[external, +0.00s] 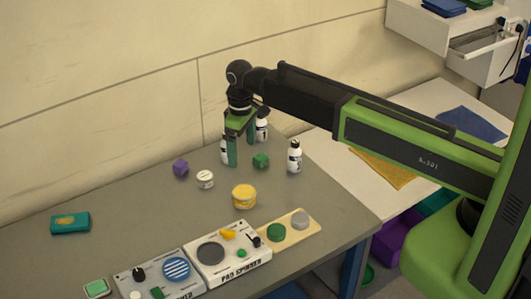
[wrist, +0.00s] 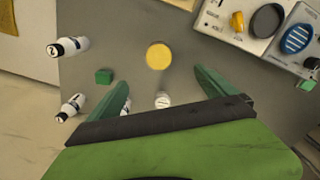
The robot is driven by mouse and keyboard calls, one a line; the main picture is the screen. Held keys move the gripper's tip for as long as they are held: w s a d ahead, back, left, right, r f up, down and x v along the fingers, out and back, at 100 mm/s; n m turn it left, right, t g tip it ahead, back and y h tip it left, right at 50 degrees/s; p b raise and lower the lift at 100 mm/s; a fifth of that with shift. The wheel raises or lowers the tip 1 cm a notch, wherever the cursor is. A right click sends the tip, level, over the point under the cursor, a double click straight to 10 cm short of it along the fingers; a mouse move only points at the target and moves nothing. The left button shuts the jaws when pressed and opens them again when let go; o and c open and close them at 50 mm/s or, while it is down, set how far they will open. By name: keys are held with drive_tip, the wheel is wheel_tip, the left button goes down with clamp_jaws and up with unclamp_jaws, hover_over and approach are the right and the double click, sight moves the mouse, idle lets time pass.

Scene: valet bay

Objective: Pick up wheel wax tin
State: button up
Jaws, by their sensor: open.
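Two round tins stand on the grey table, and I cannot read which is the wheel wax tin. The larger yellow tin (external: 244,196) is upright near the middle; in the wrist view the yellow tin (wrist: 158,55) lies ahead of the fingers. The smaller white tin (external: 205,179) stands to its left and behind; in the wrist view the white tin (wrist: 163,101) shows between the fingers, below them. My gripper (external: 240,152) is open and empty, pointing down above the back of the table. In the wrist view its green fingers (wrist: 161,80) are spread apart.
White bottles (external: 294,157) with black caps stand around the gripper, one close behind it. A green cube (external: 261,160) and a purple cube (external: 180,168) lie nearby. A teal box (external: 70,222) lies left, with free table between.

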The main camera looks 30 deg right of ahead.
sight(244, 191)
wheel_tip(244, 191, down, 18)
drive_tip(key=b, duration=1.8)
drive_tip(key=shift+w+d, duration=0.1)
drive_tip(key=shift+w, duration=0.05)
drive_tip(key=shift+r, duration=0.15)
drive_tip(key=c, duration=1.7)
